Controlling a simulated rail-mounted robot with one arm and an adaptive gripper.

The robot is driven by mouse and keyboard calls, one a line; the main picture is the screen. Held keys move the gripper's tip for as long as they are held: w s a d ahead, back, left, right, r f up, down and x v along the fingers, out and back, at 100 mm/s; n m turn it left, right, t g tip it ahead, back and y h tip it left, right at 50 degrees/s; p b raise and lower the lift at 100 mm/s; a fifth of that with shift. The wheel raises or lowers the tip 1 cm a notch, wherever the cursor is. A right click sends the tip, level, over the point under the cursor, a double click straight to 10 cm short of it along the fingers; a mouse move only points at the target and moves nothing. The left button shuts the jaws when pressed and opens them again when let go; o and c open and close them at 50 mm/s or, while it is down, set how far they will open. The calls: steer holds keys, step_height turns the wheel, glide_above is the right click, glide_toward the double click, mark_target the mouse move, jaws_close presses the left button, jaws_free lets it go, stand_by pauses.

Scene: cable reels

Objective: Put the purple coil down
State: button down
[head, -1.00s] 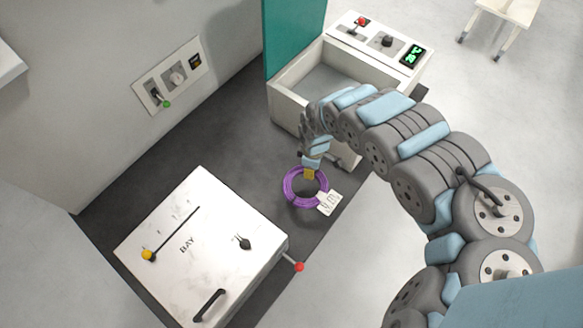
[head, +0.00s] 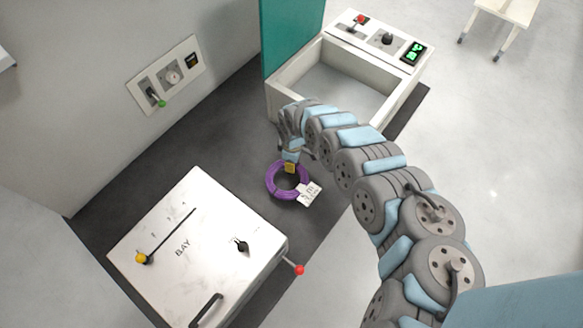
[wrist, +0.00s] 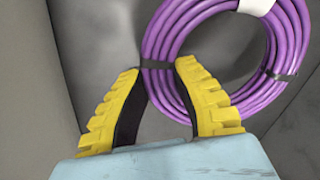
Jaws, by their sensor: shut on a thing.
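The purple coil (head: 271,184) is a ring of cable with a white tag (head: 308,193). In the head view it is over the dark worktop, between the BAY box and the open bin. My gripper (head: 290,167) has its yellow fingers at the coil's upper edge. In the wrist view, the two fingertips (wrist: 160,69) are either side of the purple strands (wrist: 165,42) beside a black tie, shut on the coil. The white tag (wrist: 257,6) is partly cut off at the top. I cannot tell whether the coil touches the worktop.
A white BAY box (head: 160,215) with knobs and a red-tipped lever (head: 299,270) stands at the lower left. An open bin (head: 285,98) with a control panel (head: 385,40) stands behind. A wall panel (head: 168,76) is at left. Dark worktop (head: 215,150) lies bare left of the coil.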

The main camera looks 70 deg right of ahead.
steer(key=shift+w+f, duration=0.15)
steer(key=shift+f, duration=0.05)
steer(key=shift+f, duration=0.45)
steer(key=shift+w+f+b, duration=0.1)
steer(key=shift+f+b, duration=0.25)
steer(key=shift+f, duration=0.85)
steer(key=c, duration=1)
jaws_free()
steer(key=shift+d, duration=0.1)
